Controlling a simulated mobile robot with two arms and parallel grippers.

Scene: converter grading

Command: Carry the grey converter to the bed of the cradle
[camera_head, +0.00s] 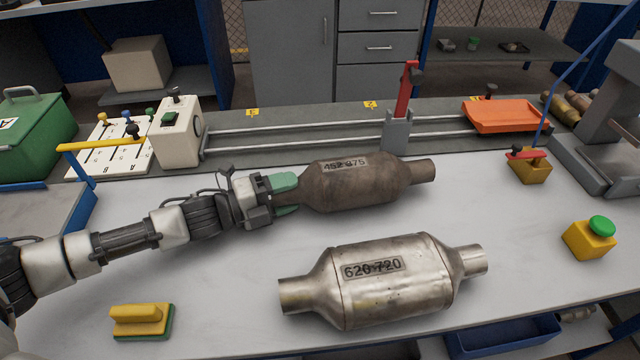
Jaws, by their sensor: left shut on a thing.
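A dull brown-grey converter (350,185) marked 452 875 lies lengthwise across the picture middle. My left gripper (288,194), with green fingertips, is shut on its left pipe end, which the fingers hide. I cannot tell whether this converter touches the table. A shinier silver-grey converter (390,290) marked 620-720 lies on the table in front of it, apart from my gripper. An orange tray-like bed (506,117) sits at the right end of the two rails at the back; I cannot tell for sure if this is the cradle. My right gripper is out of view.
A red lever on a grey block (397,130) stands at the rails behind the held converter. A white box (176,132) stands at the rails' left end. A yellow brush (141,321), a yellow button box (590,238) and a grey machine (607,150) edge the white table (225,290).

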